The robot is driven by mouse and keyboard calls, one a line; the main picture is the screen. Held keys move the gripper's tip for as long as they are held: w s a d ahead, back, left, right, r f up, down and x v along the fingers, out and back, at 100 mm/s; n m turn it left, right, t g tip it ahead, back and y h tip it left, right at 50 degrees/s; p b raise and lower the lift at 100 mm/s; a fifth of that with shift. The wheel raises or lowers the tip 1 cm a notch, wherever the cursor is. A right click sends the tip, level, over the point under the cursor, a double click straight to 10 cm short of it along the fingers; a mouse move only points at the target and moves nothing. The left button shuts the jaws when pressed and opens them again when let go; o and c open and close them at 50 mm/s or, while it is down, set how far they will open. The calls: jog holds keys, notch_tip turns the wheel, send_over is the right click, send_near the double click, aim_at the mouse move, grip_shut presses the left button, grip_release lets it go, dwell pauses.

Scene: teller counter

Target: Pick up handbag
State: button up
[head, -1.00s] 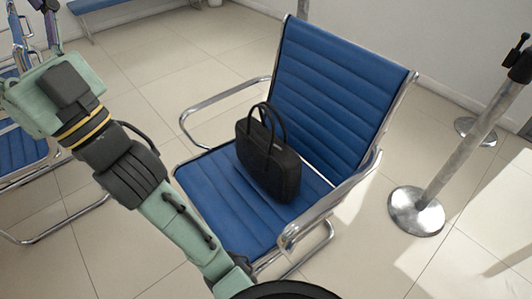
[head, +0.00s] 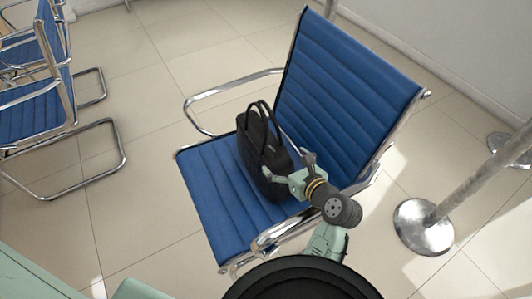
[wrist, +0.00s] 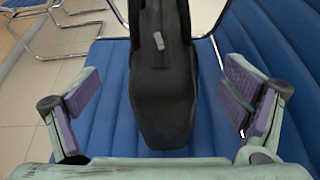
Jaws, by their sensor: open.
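The black handbag (head: 254,145) stands upright on the blue chair seat (head: 205,190), close to the backrest, with its two handles (head: 262,112) raised in a loop. My gripper (head: 288,165) is at the bag's near right end in the head view and hides part of it. In the wrist view, my gripper (wrist: 163,105) is open, with one finger pad on each side of the bag (wrist: 163,100). Visible gaps of blue seat separate both pads from the bag. Its end face points toward the wrist camera.
The chair's chrome armrests (head: 235,88) stand on both sides of the seat. A metal stanchion post (head: 480,185) with a round base stands at the right. More blue chairs (head: 40,105) are at the left. Tiled floor (head: 140,180) lies open between them.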

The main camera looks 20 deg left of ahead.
aim_at(275, 152)
jog(key=p+x, duration=0.1)
jog(key=x, duration=0.7)
jog(key=shift+w+a, duration=0.15)
jog(key=shift+w, duration=0.25)
jog(key=shift+c, duration=0.5)
jog(key=c, duration=2)
jog(key=shift+r, duration=0.1)
